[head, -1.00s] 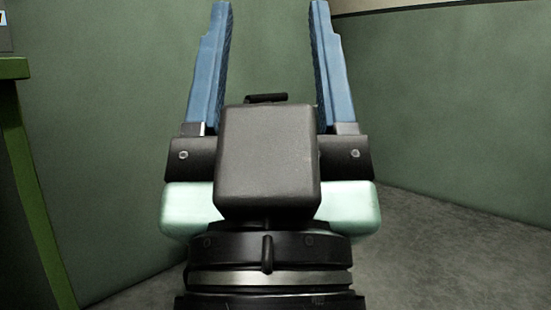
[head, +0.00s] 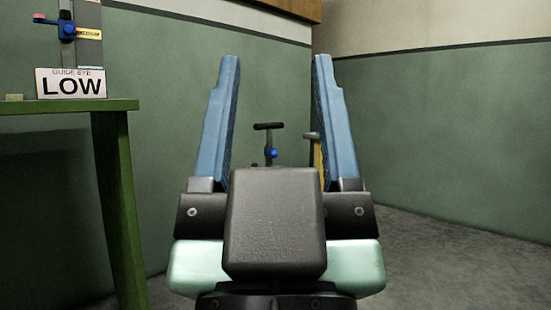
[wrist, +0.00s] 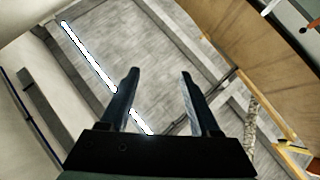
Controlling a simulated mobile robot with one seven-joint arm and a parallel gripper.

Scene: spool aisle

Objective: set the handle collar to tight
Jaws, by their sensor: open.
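A dark T-shaped handle (head: 269,127) on a thin upright stem stands beyond my gripper in the head view, framed between the fingers. A small blue part (head: 271,153) sits on the stem; it may be the handle collar, but I cannot read any setting on it. The stem's lower end is hidden behind my gripper's body. My gripper (head: 277,58) is open and empty, its two blue fingers apart and apparently short of the handle. In the wrist view my gripper (wrist: 160,72) also shows open, with nothing between the fingers.
A green table (head: 120,106) at left bears a "GUIDE EYE LOW" sign (head: 71,83) and a post with a blue knob (head: 68,29). A yellow upright (head: 317,165) stands just right of the handle, partly behind a finger. Grey floor (head: 455,255) at right is clear.

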